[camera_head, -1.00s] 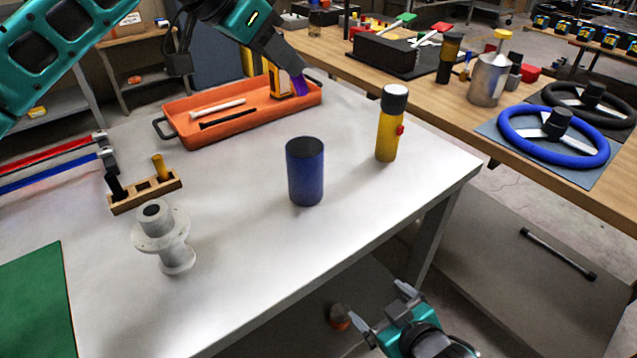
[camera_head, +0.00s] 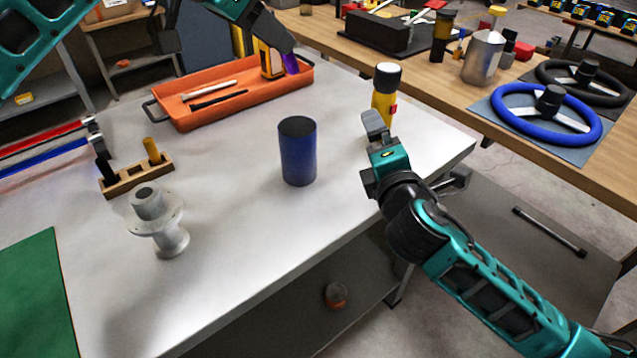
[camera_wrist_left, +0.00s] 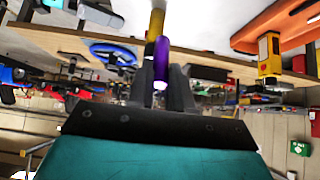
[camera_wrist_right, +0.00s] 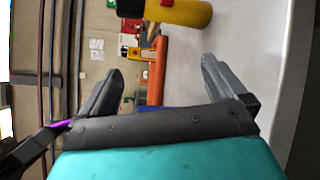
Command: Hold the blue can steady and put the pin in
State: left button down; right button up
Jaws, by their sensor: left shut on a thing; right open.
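The blue can (camera_head: 298,155) stands upright on the grey table, near its middle in the head view. My left gripper (camera_head: 284,50) is above the orange tray, shut on a slim purple piece (camera_head: 291,64), likely the pin. The purple piece also shows between the fingers in the left wrist view (camera_wrist_left: 162,60). My right gripper (camera_head: 375,138) is open and empty, to the right of the can and apart from it. Its spread fingers show in the right wrist view (camera_wrist_right: 162,88).
A yellow bottle with a black cap (camera_head: 384,98) stands close behind my right gripper. The orange tray (camera_head: 190,122) lies at the back. A grey flanged part (camera_head: 170,240) and a wooden holder (camera_head: 138,178) stand left of the can. The table front between them is clear.

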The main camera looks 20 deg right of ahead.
aim_at(295, 142)
jog(key=a+n+y, duration=0.1)
jog(key=a+n, duration=0.2)
jog(key=a+n+t+y, duration=0.1)
jog(key=a+n, duration=0.3)
jog(key=shift+s+f, duration=0.1)
jog(key=shift+f, duration=0.1)
jog(key=a+n, duration=0.1)
jog(key=n, duration=0.1)
jog(key=s+a+f+n+y, duration=0.1)
jog(key=n, duration=0.1)
jog(key=a+n+y, duration=0.1)
jog(key=n, duration=0.1)
jog(key=shift+s+a+f, duration=0.2)
jog(key=shift+a+f, duration=0.05)
jog(key=n, duration=0.2)
jog(key=s+a+f+n, duration=0.1)
jog(key=shift+f+n+t+y, duration=0.1)
jog(key=shift+n+t+y, duration=0.2)
jog(key=shift+n, duration=0.1)
jog(key=w, duration=0.8)
jog(key=w+a, duration=0.1)
jog(key=w, duration=0.2)
jog(key=shift+w, duration=0.4)
